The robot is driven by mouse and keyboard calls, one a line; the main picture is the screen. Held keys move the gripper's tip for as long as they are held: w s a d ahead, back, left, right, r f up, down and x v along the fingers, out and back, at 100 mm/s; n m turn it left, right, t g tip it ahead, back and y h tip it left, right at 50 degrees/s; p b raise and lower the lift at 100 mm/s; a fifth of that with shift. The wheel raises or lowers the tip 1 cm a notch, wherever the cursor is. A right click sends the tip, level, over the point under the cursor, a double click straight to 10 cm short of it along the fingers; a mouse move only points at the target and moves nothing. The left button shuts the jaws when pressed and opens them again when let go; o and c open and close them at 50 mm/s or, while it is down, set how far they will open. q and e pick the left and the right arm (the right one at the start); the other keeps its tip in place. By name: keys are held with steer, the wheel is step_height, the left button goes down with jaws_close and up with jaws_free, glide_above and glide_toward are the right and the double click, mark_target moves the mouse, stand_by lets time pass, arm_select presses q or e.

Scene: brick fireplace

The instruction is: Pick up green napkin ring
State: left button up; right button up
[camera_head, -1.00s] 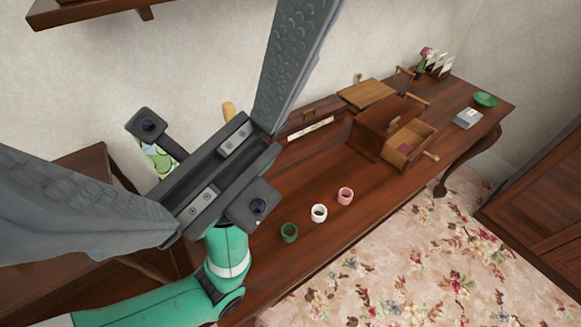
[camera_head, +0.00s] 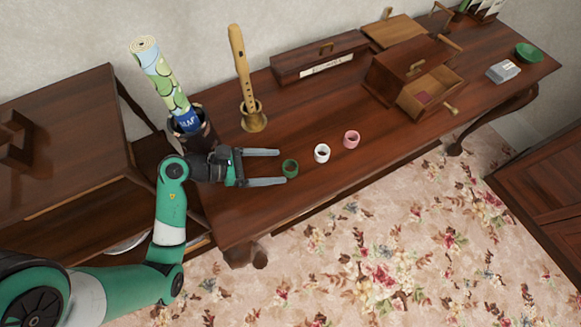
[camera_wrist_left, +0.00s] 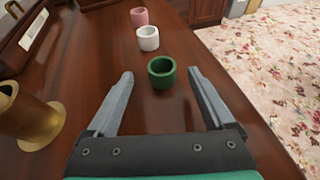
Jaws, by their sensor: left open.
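The green napkin ring (camera_head: 290,168) stands on the wooden table (camera_head: 330,200). In the left wrist view the ring (camera_wrist_left: 162,72) sits just beyond the tips, between the lines of the two fingers. My left gripper (camera_head: 281,166) is open and low over the table, its fingers pointing right toward the ring. In the left wrist view the gripper (camera_wrist_left: 160,76) is empty. A white ring (camera_head: 322,153) and a pink ring (camera_head: 352,139) stand in a row beyond the green one. My right gripper is not in view.
A wooden recorder (camera_head: 241,70) stands in a brass holder (camera_head: 254,120) behind my gripper. A rolled map (camera_head: 165,85) stands in a dark pot at the left. A box with an open drawer (camera_head: 430,97) stands farther right. The table's front edge is close.

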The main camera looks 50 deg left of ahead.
mark_target(289, 167)
arm_select(q)
steer(key=b+x, duration=0.1)
steer(key=x, duration=0.1)
steer(key=b+x, duration=0.2)
steer(key=x, duration=0.1)
steer(key=shift+s+d+f, duration=0.1)
steer(key=shift+s+f, duration=0.05)
steer(key=shift+f, duration=0.15)
steer(key=shift+r, duration=0.1)
jaws_close()
